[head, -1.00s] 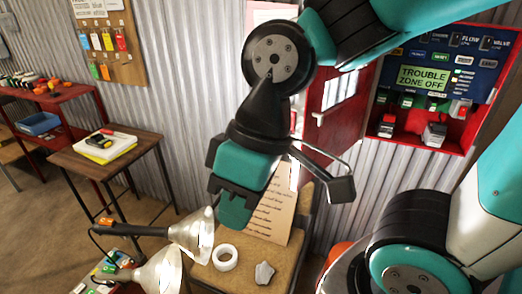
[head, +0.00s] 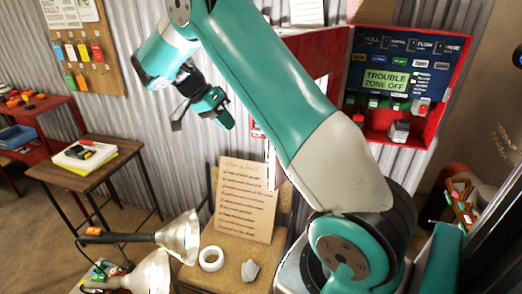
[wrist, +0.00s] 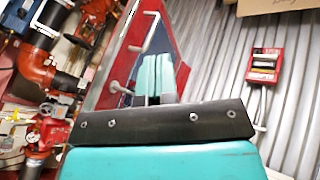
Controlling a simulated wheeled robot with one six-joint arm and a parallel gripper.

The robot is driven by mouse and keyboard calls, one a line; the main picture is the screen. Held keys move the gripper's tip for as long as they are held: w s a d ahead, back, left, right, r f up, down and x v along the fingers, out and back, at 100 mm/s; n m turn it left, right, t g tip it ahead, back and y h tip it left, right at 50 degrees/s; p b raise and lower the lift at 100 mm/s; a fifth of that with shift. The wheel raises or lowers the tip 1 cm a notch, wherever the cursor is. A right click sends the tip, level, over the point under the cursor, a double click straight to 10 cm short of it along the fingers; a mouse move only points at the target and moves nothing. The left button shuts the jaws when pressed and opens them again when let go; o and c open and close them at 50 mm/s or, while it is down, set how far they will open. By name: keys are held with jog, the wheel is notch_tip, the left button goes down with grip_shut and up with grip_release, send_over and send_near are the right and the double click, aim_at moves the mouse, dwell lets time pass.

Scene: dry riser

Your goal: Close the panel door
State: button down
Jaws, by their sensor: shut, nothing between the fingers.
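The panel (head: 400,80) is a red box on the right in the head view, with a blue face and a green "TROUBLE ZONE OFF" display. Its red door (head: 315,45) stands open on the box's left side, largely hidden by my arm. In the wrist view the door (wrist: 118,70) rises behind my fingers, with a pale bar handle (wrist: 150,30). My gripper (head: 215,108) is raised left of the door, in front of the corrugated wall. Its teal fingers (wrist: 155,75) are together and empty. I cannot tell whether they touch the door.
A chair (head: 225,272) below holds a written board (head: 245,200), a tape roll (head: 211,259) and a grey lump. Two lamps (head: 178,238) stand left of it. A small wooden table (head: 75,172) is farther left. Red pipes (wrist: 40,75) show at the wrist view's left.

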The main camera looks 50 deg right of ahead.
jog(key=s+d+f+p, duration=0.1)
jog(key=s+d+f, duration=0.3)
jog(key=s+f, duration=0.4)
jog(key=shift+s+f+m, duration=0.15)
jog(key=shift+s+m, duration=0.25)
